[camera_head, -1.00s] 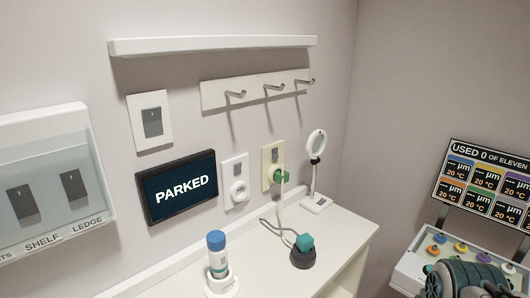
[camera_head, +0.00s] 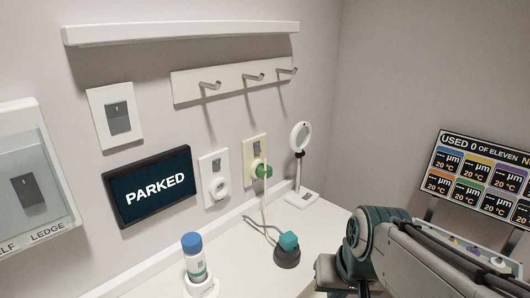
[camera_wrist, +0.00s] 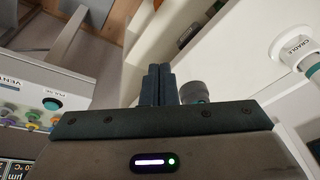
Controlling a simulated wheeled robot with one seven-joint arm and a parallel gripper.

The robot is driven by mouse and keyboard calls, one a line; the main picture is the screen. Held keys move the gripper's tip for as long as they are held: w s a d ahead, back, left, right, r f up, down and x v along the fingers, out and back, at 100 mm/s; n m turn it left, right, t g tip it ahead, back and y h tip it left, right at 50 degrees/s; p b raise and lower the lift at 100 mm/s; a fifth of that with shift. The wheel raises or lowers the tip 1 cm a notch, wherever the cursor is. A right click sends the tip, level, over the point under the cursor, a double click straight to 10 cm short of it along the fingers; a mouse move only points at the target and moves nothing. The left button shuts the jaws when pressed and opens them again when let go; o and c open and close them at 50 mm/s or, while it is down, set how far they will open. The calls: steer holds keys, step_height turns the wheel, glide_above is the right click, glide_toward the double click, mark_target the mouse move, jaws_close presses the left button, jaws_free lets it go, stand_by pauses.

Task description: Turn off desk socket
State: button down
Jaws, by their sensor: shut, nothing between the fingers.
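Two sockets are on the wall above the desk (camera_head: 235,262) in the head view. The white socket plate (camera_head: 206,166) has a small grey switch at its top and a round white fitting below. The cream socket plate (camera_head: 247,152) has a small grey switch at its top and a green plug (camera_head: 263,171) in it, with a pale cord hanging down. No readable label shows which is the desk socket. In the wrist view my gripper (camera_wrist: 158,70) is shut and empty. In the head view my arm is at the right, apart from both sockets; my fingertips are not clear there.
A dark base with a teal block (camera_head: 288,241), a blue-capped bottle (camera_head: 194,258) and a ring-headed stand (camera_head: 301,160) are on the desk. A PARKED screen (camera_head: 150,187), hooks (camera_head: 253,78) and a shelf (camera_head: 180,33) are on the wall. A labelled button panel (camera_wrist: 45,92) shows in the wrist view.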

mark_target(258, 151)
steer(key=w+a+r+m+t+y+b, duration=0.1)
steer(key=w+r+m+t+y+b, duration=0.1)
steer(key=w, duration=0.8)
steer(key=w+a+r+m+t+y+b, duration=0.1)
steer(key=w+r+m+t+y+b, duration=0.1)
steer(key=w+r, duration=0.5)
steer(key=w+a+r+m+t+y+b, duration=0.1)
steer(key=w+r+m+t+y+b, duration=0.1)
steer(key=w, duration=1.1)
step_height(258, 151, up, 3)
steer(key=m+t+y, duration=0.1)
steer(key=m+y, duration=0.1)
steer(key=y, duration=0.1)
steer(key=shift+a+r, duration=0.2)
steer(key=shift+a, duration=0.1)
steer(key=p+x, duration=0.2)
steer(key=x, duration=1.1)
steer(key=shift+w+a+f, duration=0.1)
steer(key=shift+w+a, duration=0.15)
steer(key=shift+a, duration=0.05)
